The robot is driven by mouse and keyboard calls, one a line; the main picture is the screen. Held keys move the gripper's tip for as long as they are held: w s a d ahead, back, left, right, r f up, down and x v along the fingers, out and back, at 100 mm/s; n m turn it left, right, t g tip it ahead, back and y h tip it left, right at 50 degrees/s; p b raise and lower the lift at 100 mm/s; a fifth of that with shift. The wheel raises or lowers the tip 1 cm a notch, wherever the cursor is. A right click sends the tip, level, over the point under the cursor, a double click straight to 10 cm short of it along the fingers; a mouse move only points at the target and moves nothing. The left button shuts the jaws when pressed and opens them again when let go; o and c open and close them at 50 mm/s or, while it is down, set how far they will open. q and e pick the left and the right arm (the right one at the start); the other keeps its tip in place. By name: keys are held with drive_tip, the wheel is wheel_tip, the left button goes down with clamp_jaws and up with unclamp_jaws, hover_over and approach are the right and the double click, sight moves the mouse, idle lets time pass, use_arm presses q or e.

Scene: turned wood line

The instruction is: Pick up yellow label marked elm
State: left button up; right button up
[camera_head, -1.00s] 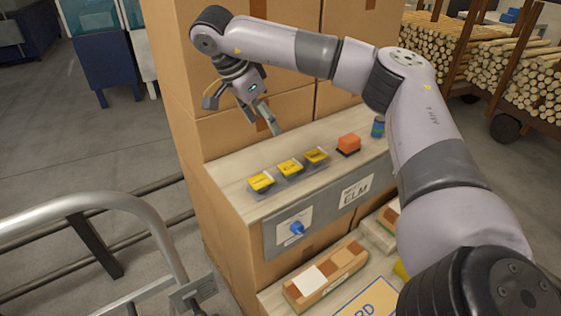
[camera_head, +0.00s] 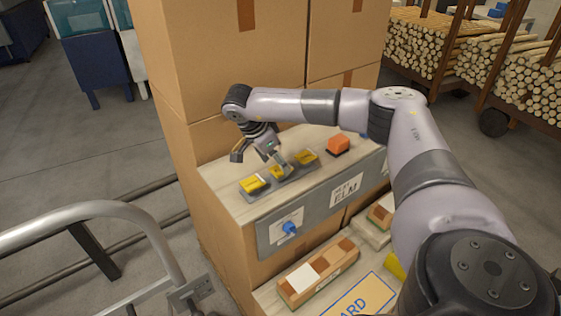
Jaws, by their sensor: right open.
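Several yellow labels sit in a row on a grey holder on the pale shelf top (camera_head: 225,180): a left one (camera_head: 251,184), a middle one (camera_head: 278,172) and a right one (camera_head: 306,156). Any writing on them is too small to read. The shelf front carries a white sign marked ELM (camera_head: 345,190). My right gripper (camera_head: 281,162) is open and points down just above the middle label, partly hiding it. I cannot tell whether it touches the label. My left gripper is out of view.
An orange block (camera_head: 338,145) sits right of the labels, and a blue object (camera_head: 364,135) is partly behind my arm. Cardboard boxes (camera_head: 225,60) rise behind the shelf. A metal rail (camera_head: 90,210) stands at left.

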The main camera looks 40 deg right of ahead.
drive_tip(key=shift+x, duration=0.8)
drive_tip(key=shift+c, duration=0.3)
drive_tip(key=shift+r, duration=0.1)
drive_tip(key=c, duration=0.8)
